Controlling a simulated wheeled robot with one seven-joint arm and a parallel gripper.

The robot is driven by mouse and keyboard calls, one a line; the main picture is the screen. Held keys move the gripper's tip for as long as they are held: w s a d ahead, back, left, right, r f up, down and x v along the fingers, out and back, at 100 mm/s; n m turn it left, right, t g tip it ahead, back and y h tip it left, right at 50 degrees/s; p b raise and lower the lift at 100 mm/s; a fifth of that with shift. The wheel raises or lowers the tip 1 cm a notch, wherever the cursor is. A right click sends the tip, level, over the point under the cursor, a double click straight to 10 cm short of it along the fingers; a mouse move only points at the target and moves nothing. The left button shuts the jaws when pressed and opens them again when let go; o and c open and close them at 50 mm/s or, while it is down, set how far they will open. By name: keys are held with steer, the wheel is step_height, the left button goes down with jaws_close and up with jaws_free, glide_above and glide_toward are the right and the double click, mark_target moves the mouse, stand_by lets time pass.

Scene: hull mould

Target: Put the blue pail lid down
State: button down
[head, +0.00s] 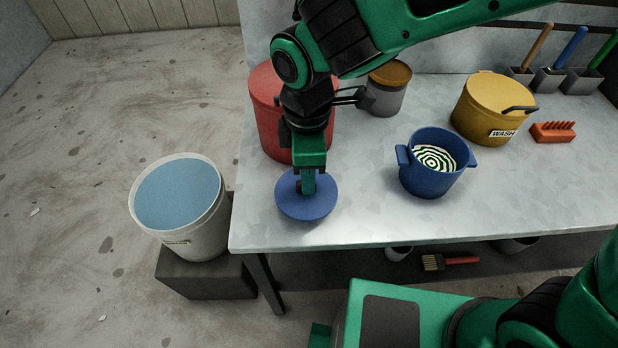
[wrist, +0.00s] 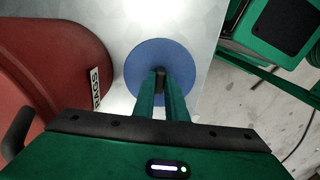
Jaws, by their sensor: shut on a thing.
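The blue pail lid (head: 296,207) is a flat round disc with a dark knob, near the left end of the grey bench. My gripper (head: 308,190) points down over it and is shut on its knob. The lid also shows in the wrist view (wrist: 143,62), with my gripper's fingertips (wrist: 160,77) at its middle. The lid looks level; I cannot tell whether it touches the bench top or hangs just above it. The blue pail (head: 433,185) stands open to the right, with a green and white ringed pattern inside.
A red bin (head: 268,110) labelled RAGS stands close behind the lid. A grey pot with a brown lid (head: 386,90), a yellow WASH pail (head: 492,108) and a red rack (head: 553,132) stand farther back. A white bucket (head: 195,235) of blue liquid stands left, off the bench (head: 370,225).

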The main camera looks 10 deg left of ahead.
steer(key=shift+f, duration=1)
steer(key=c, duration=1.8)
jaws_free()
steer(key=shift+f, duration=0.1)
step_height(320, 180, up, 12)
